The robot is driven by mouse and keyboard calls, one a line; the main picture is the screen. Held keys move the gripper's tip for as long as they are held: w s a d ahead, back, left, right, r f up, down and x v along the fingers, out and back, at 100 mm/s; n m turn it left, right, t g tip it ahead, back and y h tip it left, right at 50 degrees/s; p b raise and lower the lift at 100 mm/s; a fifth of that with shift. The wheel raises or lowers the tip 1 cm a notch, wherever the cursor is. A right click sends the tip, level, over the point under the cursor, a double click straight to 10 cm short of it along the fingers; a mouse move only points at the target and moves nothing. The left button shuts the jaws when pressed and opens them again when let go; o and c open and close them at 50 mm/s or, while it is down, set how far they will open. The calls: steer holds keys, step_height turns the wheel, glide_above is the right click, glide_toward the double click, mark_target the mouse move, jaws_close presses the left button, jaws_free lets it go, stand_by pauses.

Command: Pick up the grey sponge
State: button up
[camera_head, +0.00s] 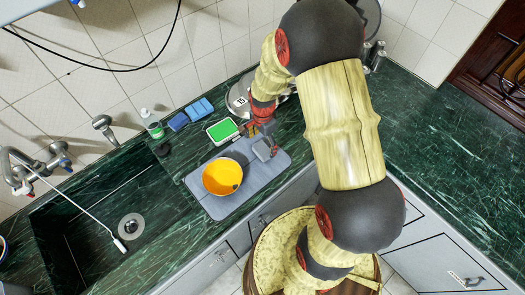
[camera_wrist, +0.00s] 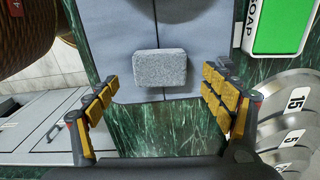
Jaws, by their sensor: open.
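The grey sponge (camera_wrist: 159,69) is a small speckled block in the wrist view. It lies flat on the blue-grey mat (camera_wrist: 112,38), near the mat's edge. My gripper (camera_wrist: 162,92) is open, with one yellow-padded finger on each side of the picture. The sponge shows centred between the fingers, a little above them in the picture, with clear gaps on both sides. Nothing is held. In the head view my gripper (camera_head: 264,146) is over the right part of the mat (camera_head: 221,207). I cannot clearly tell the sponge from the gripper there.
A bowl with an orange inside (camera_head: 222,176) stands on the mat left of my gripper. A green-topped soap box (camera_head: 222,131), blue sponges (camera_head: 199,109) and a bottle (camera_head: 152,124) stand behind. Round numbered plates (camera_wrist: 294,123) are at right. The sink (camera_head: 108,228) is at left.

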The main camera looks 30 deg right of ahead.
mark_target(262, 149)
step_height(262, 149, down, 5)
steer(key=shift+a+r+b, duration=0.1)
steer(key=shift+r+b, duration=0.05)
steer(key=shift+b, duration=0.3)
steer(key=shift+c, duration=0.6)
steer(key=c, duration=0.9)
